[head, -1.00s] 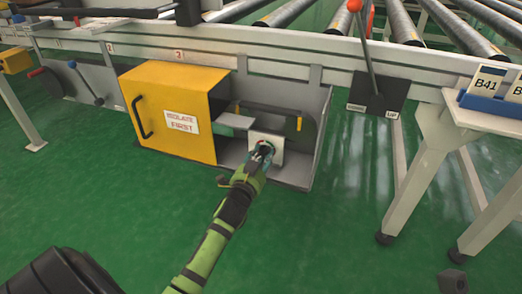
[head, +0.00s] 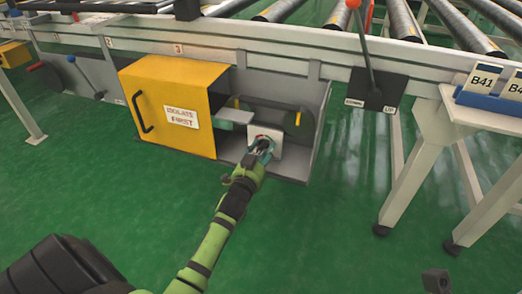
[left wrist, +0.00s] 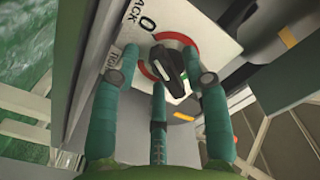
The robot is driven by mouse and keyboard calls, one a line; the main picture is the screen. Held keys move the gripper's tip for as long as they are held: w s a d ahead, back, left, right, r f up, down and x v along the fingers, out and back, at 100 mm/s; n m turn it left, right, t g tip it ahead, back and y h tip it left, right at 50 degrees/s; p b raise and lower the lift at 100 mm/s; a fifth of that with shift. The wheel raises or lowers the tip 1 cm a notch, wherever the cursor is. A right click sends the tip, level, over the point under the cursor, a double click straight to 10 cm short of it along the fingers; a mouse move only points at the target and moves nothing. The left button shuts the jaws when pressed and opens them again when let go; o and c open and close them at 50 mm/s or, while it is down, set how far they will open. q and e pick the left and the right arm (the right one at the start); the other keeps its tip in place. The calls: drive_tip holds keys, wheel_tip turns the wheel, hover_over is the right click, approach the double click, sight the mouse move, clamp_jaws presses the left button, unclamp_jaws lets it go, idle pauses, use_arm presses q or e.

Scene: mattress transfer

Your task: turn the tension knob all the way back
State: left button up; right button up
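The tension knob (left wrist: 171,66) is black with a red ring around it. It sits on a white plate (left wrist: 126,20) with a "0" and a partly hidden word ending in "ACK" in the left wrist view. In the head view the plate (head: 277,135) is in the open bay beside the yellow box, and my fingers partly cover the knob. My left gripper (left wrist: 160,56) has its teal fingers spread, with the knob between and just beyond the tips. I cannot tell whether they touch it. My right gripper is not in view.
A yellow box (head: 168,105) marked "ISOLATE FIRST" stands left of the plate. Grey bay walls (head: 321,125) close in on the right. A lever (head: 366,45) with an orange top rises at upper right, near a white table (head: 440,125).

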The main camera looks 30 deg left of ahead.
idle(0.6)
use_arm(q)
drive_tip(key=v, duration=1.2)
drive_tip(key=shift+r, duration=0.1)
